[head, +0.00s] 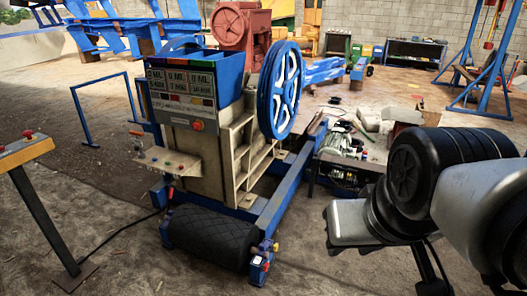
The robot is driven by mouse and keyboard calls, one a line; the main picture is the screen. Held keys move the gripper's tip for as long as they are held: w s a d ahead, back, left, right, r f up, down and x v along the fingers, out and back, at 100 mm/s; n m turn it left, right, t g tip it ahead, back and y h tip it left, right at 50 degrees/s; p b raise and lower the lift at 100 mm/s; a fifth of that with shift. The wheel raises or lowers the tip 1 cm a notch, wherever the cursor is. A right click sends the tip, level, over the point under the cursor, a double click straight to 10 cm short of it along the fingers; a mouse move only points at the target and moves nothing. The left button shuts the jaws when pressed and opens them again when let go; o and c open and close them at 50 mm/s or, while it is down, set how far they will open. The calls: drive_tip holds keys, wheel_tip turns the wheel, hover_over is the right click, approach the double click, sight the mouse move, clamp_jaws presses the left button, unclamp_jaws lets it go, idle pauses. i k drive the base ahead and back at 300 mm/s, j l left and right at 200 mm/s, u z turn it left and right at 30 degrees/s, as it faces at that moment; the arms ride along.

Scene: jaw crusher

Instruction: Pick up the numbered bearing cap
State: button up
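I cannot make out a numbered bearing cap for certain. The jaw crusher (222,150) stands left of centre, with a tan body, a blue hopper and a large blue flywheel (280,90). Small parts too small to identify sit on the ledge (168,161) at its left side. Several metal parts (345,150) lie in a cluster right of the crusher, behind my arm. My arm reaches in from the right edge, and my gripper (350,224) is near the light grey block at its end. Its fingers do not show clearly, and I see nothing held.
A black ribbed roller (210,237) lies at the crusher's front on a blue frame (285,205). A yellow-topped control stand (25,152) is at the left edge. Blue rails (103,103) stand behind it. Open floor lies in the left foreground and right background.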

sight(264, 248)
drive_tip(key=i+j+z, duration=0.1)
drive_tip(key=i+j, duration=0.2)
drive_tip(key=i+j+z, duration=0.25)
drive_tip(key=i+j, duration=0.25)
drive_tip(key=i+j+z, duration=0.1)
drive_tip(key=i+j, duration=0.15)
drive_tip(key=j, duration=0.2)
drive_tip(key=i+j+z, duration=0.1)
drive_tip(key=i+j, duration=0.15)
drive_tip(key=i+j+z, duration=0.15)
drive_tip(key=j, duration=0.35)
drive_tip(key=i+j+z, duration=0.1)
drive_tip(key=i+j, duration=0.15)
drive_tip(key=j, duration=0.15)
